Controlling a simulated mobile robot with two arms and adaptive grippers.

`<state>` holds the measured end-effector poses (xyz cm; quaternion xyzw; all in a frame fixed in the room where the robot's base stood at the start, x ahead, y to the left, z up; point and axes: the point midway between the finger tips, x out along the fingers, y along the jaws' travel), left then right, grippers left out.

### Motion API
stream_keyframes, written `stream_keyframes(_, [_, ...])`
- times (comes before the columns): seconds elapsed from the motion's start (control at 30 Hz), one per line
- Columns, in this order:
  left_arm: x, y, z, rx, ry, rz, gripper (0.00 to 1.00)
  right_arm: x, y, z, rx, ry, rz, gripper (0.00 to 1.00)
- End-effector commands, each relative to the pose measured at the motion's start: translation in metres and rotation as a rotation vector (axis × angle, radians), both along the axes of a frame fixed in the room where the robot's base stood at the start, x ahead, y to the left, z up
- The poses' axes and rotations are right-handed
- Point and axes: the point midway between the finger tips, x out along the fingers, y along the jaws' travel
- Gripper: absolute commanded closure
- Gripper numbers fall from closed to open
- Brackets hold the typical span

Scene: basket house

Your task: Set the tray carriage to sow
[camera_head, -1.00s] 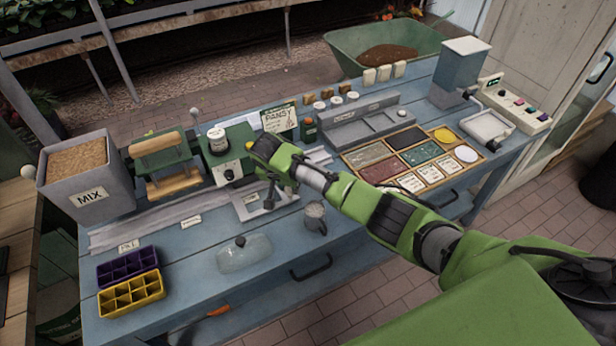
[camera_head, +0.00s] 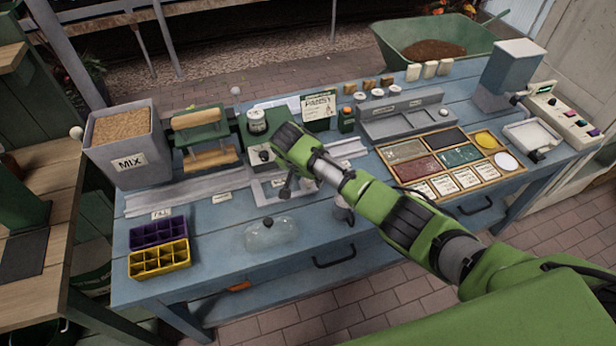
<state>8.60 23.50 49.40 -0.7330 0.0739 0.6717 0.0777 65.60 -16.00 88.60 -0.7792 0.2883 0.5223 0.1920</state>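A pale grey tray carriage (camera_head: 262,195) sits on the rail along the front of the blue bench, partly hidden by my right arm. My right gripper (camera_head: 289,189) points down over it, small and dark; whether it touches the carriage or is open or shut is unclear. The rail (camera_head: 150,203) runs left to right with small white labels in front of it. The left one (camera_head: 161,214) seems to read FILL; the other labels (camera_head: 222,198) are too small to read. My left gripper is not in view.
A purple seed tray (camera_head: 158,232) and a yellow one (camera_head: 160,259) sit at the bench's left front. A clear dome (camera_head: 271,234) stands in front of the rail. The MIX hopper (camera_head: 126,150), a roller unit (camera_head: 204,140) and a divided seed board (camera_head: 450,161) are around.

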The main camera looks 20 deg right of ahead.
Motion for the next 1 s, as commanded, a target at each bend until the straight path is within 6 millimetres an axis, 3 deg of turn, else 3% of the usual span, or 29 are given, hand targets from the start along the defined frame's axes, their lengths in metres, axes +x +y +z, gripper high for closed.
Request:
stream_keyframes(0.33, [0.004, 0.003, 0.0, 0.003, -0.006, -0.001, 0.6, -0.002, 0.003, 0.011, 0.001, -0.003, 0.001, 0.61])
stream_keyframes(0.8, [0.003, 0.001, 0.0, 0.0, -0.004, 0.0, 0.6, -0.028, 0.026, 0.094, 0.002, -0.004, 0.002, 0.61])
stream_keyframes(1.0, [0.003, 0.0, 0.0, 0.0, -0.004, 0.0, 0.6, -0.033, 0.029, 0.109, 0.001, -0.001, 0.0, 0.61])
